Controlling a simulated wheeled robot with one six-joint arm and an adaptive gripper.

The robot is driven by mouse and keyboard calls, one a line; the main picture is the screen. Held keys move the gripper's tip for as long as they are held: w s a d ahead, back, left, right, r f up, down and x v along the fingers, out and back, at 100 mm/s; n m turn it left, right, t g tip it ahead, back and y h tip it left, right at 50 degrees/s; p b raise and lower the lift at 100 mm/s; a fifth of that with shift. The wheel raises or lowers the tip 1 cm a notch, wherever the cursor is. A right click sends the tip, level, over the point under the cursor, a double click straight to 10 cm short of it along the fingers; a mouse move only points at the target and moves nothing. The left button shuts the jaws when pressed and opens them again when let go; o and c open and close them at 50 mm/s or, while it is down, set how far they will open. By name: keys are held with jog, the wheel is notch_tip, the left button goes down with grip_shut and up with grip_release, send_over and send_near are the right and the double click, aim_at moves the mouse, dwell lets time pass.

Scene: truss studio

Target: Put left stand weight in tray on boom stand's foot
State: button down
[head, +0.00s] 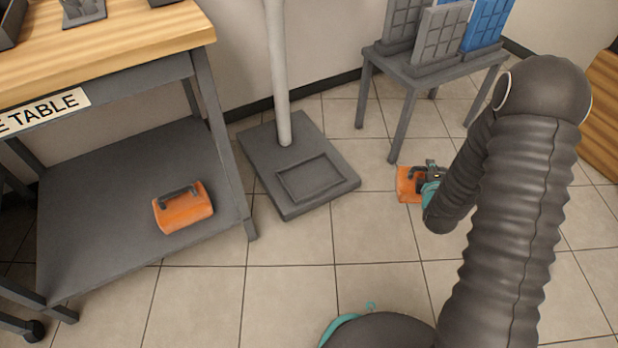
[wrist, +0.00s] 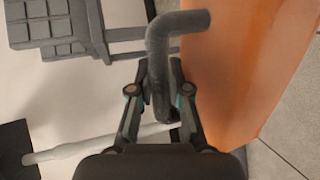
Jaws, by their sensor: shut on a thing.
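My gripper (head: 431,174) is shut on the dark handle of an orange stand weight (head: 407,184), to the right of the boom stand. In the wrist view the handle (wrist: 160,60) stands between the fingers, with the weight's orange side at the right. A second orange stand weight (head: 183,208) sits at the left on the table's lower shelf. The boom stand's foot (head: 263,160) is a flat dark slab on the floor, with a shallow rimmed tray (head: 310,178) at its front. The tray is empty. My arm hides part of the held weight's surroundings.
The wood-topped table (head: 150,45) with its grey lower shelf (head: 90,230) is left of the stand. The stand's pale pole (head: 280,80) rises from the foot. A small grey table (head: 430,68) bearing panels stands behind the held weight. Tiled floor in front is clear.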

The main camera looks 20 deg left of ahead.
jog(key=a+f+n+g+y+b, duration=0.1)
jog(key=a+f+n+g+y, duration=0.2)
jog(key=a, duration=1.1)
jog(key=a+f+n+y, duration=0.1)
jog(key=a+n+y, duration=0.3)
jog(key=a, duration=1)
jog(key=w+a+f+b, duration=0.2)
jog(key=w+a+f, duration=0.3)
jog(key=a+f, duration=0.5)
jog(key=shift+a+f+m+g+y, duration=0.2)
jog(key=shift+f+m+g+y, duration=0.15)
jog(key=shift+f, duration=0.3)
jog(key=shift+w, duration=0.1)
jog(key=c, duration=1.5)
grip_release()
jog(key=shift+f, duration=0.3)
jog(key=o, duration=0.4)
